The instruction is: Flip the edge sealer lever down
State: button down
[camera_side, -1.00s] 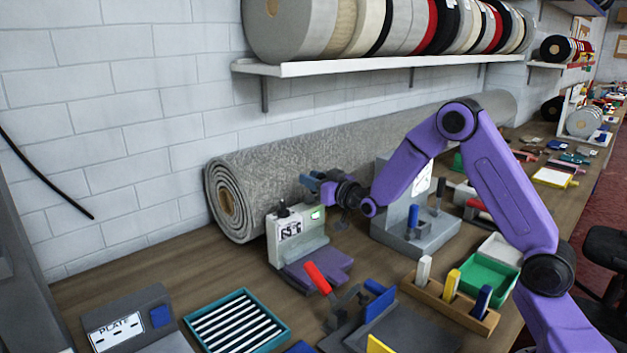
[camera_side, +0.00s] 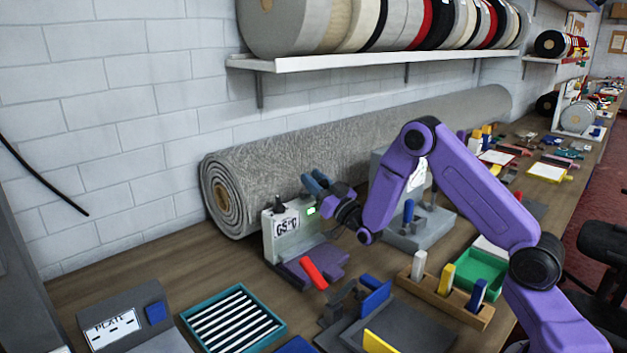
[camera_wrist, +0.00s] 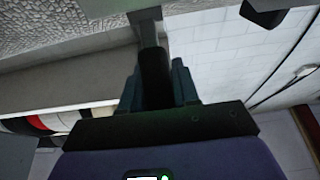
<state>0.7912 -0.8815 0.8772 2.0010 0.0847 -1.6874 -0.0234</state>
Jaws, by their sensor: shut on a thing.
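The edge sealer (camera_side: 288,231) is a pale boxy machine with a temperature display, a green light and a black knob on top. It stands in front of the rolled rug. My gripper (camera_side: 313,180) is beside its upper right, blue fingers pointing up and left. In the wrist view, my gripper (camera_wrist: 158,88) is shut on a dark handle that runs between the fingers and joins a grey bar. I take it as the edge sealer lever (camera_wrist: 155,70). In the side view the fingers hide the lever, so its angle is unclear there.
The rolled rug (camera_side: 290,150) lies close behind the sealer. A red handle (camera_side: 313,273) and a clamp with a blue handle (camera_side: 374,297) stand in front. A grey press (camera_side: 424,231) stands to the right. A wooden tool rack (camera_side: 462,305) is nearer.

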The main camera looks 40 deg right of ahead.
jog(key=c, duration=0.9)
grip_release()
jog(key=v, duration=0.7)
jog(key=shift+s+f, duration=0.1)
jog(key=shift+s, duration=0.2)
jog(key=shift+w, duration=0.1)
